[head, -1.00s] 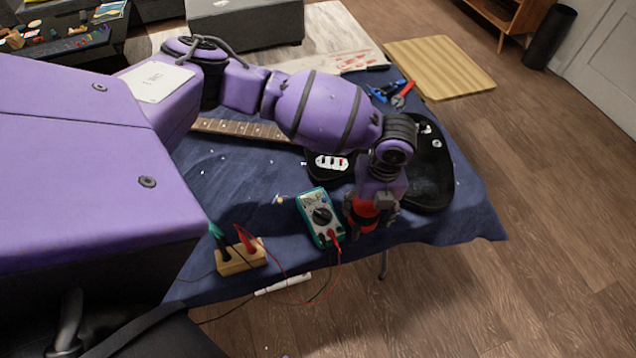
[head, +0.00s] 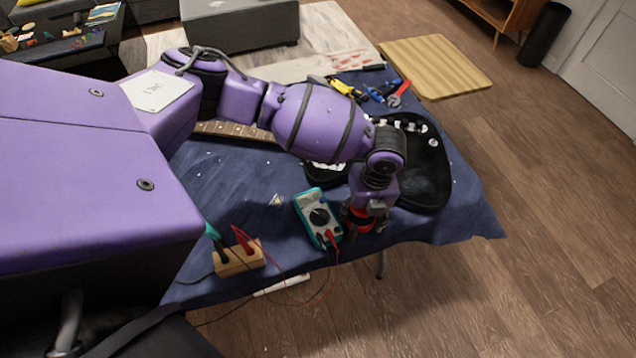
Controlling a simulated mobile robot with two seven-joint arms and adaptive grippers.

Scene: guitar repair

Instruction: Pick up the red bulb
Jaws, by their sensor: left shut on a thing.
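The red bulb (head: 362,222) is at the near edge of the blue-covered table in the head view, just right of the multimeter. My left gripper (head: 363,227) points down around it and is shut on it. The gripper's wrist and fingers hide much of the bulb, so only some red shows between the fingers. I cannot tell whether the bulb touches the table. My right gripper is not in view.
A teal multimeter (head: 318,217) with leads lies close left of the gripper. A wooden block (head: 238,258) holds the probes. A black guitar body (head: 432,178) lies behind right; pliers (head: 400,93) lie farther back. The table's near edge is close.

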